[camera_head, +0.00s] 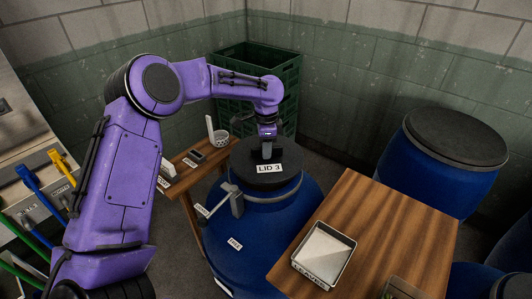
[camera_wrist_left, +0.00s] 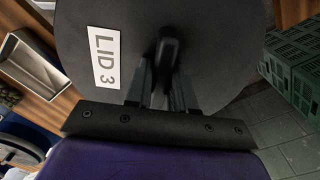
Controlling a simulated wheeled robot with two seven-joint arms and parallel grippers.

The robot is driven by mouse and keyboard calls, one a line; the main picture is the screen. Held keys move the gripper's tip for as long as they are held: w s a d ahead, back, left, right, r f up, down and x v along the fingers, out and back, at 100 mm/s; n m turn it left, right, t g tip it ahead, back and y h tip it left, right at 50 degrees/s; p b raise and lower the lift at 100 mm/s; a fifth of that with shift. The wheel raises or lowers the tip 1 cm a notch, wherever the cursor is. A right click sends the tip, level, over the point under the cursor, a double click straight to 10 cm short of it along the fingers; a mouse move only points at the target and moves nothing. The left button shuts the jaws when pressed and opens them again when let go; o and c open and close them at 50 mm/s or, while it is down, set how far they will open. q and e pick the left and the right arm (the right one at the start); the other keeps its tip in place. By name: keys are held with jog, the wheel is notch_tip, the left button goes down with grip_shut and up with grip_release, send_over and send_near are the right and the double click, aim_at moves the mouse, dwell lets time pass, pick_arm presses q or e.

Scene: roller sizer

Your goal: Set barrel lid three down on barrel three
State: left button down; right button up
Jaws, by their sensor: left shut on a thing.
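The dark round lid (camera_head: 245,173) bears a white label reading LID 3 and is at the top of a blue barrel (camera_head: 262,232). My left gripper (camera_head: 267,152) is above the lid, shut on its knob. In the left wrist view the lid (camera_wrist_left: 210,30) fills the upper middle, and my left gripper's fingers (camera_wrist_left: 160,85) are around the black knob. A metal ring with a lever (camera_head: 237,199) shows at the barrel's neck. The barrel's front tag is too small to read surely. I cannot tell whether the lid touches the rim. My right gripper is not in view.
A wooden table (camera_head: 375,225) with a metal tray (camera_head: 324,254) stands close to the barrel's right. A small wooden bench (camera_head: 187,176) with a cup (camera_head: 219,137) is left. Green crates (camera_head: 275,65) stand behind, and another lidded blue barrel (camera_head: 425,175) at right.

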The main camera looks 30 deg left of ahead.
pick_arm(q)
jog(key=shift+w+a+f, duration=0.2)
jog(key=shift+w+f, duration=0.3)
jog(key=shift+a+f, duration=0.2)
jog(key=shift+f, duration=0.1)
jog(key=shift+s+f+p, duration=0.2)
jog(key=shift+f+p, duration=0.25)
jog(key=shift+f, duration=0.7)
jog(key=shift+a+f, duration=0.1)
jog(key=shift+f, duration=0.2)
jog(key=shift+w+f, duration=0.15)
jog(key=shift+w, duration=0.1)
jog(key=shift+s+f, duration=0.15)
